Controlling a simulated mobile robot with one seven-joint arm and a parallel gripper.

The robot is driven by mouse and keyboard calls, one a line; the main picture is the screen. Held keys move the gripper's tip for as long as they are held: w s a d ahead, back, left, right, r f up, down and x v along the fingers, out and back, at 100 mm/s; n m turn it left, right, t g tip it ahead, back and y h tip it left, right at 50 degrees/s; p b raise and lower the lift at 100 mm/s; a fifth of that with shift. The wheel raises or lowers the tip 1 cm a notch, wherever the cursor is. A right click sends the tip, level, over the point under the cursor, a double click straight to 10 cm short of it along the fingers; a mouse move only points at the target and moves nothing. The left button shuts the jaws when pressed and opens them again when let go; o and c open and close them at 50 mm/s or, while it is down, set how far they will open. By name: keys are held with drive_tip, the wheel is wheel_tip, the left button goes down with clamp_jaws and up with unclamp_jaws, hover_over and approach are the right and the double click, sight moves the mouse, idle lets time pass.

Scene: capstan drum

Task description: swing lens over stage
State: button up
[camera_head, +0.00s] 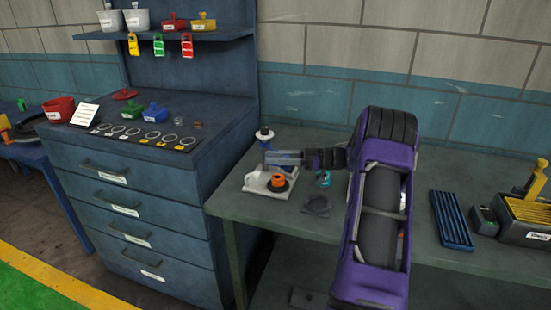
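My gripper (272,158) reaches in from the right, its fingers pointing left above the back of a small pale fixture (254,184) on the green-grey bench. Whether the fingers are open, shut or touching anything is too small to tell. An orange spool-like piece (279,182) sits on a dark round part at the fixture's right side. A white post with a dark collar (264,133) stands just behind the fingers. A flat dark disc (316,206) lies right of the fixture, and a small teal piece (323,179) stands below my wrist. I cannot tell which part is the lens or the stage.
A blue drawer cabinet (150,215) with a shelf stands left of the bench (240,212). Blue ribbed tray (451,220) and a bin with yellow contents (526,232) are at the right. My purple arm covers the bench's middle. Bare bench lies at the front left.

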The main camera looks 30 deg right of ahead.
drive_tip(key=o, duration=0.3)
drive_tip(key=v, duration=0.7)
drive_tip(key=shift+s+d, duration=0.15)
drive_tip(key=shift+d, duration=0.1)
